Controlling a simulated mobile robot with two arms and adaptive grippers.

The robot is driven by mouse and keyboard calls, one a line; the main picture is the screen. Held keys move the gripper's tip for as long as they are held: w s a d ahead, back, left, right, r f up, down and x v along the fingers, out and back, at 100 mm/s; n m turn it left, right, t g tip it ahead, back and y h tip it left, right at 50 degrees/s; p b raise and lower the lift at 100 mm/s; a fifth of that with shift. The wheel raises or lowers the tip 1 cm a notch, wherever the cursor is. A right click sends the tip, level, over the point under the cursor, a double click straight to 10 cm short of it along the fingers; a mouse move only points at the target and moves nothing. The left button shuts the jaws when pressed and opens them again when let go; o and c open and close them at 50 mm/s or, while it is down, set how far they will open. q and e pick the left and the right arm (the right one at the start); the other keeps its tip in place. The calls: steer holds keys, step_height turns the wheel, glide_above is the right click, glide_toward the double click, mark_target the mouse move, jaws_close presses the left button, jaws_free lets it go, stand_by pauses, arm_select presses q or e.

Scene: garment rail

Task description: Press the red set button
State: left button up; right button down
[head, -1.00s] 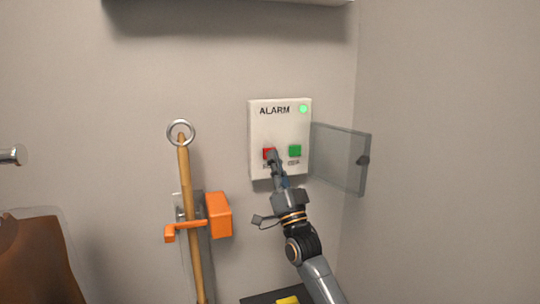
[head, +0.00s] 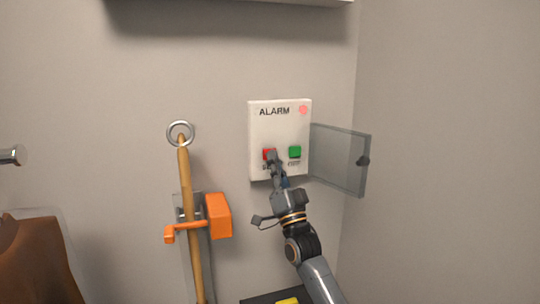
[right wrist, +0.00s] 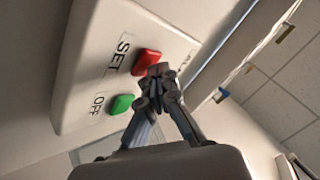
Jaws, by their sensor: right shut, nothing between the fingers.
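The white alarm box (head: 280,125) is on the wall, with its indicator lamp (head: 303,110) lit red. The red set button (head: 268,154) is at the lower left of the box, and the green off button (head: 295,152) is to its right. My right gripper (head: 271,157) is shut and empty, its fingertips at the red button and partly covering it. In the right wrist view the shut fingertips (right wrist: 158,72) are against or very close to the edge of the red button (right wrist: 146,62), beside the SET label. My left gripper is not in view.
A clear cover (head: 340,158) stands open to the right of the box. A wooden pole (head: 190,220) with a ring at its top stands in an orange clamp (head: 218,215) to the left. A shelf edge (head: 230,2) is above.

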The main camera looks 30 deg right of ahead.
steer(key=shift+s+a, duration=0.15)
steer(key=shift+s, duration=0.45)
steer(key=s+p, duration=0.1)
steer(key=s, duration=0.1)
steer(key=s+a+p, duration=0.1)
steer(key=s, duration=0.1)
steer(key=shift+s+a, duration=0.1)
steer(key=shift+s, duration=0.3)
steer(key=shift+f, duration=0.1)
stand_by(0.4)
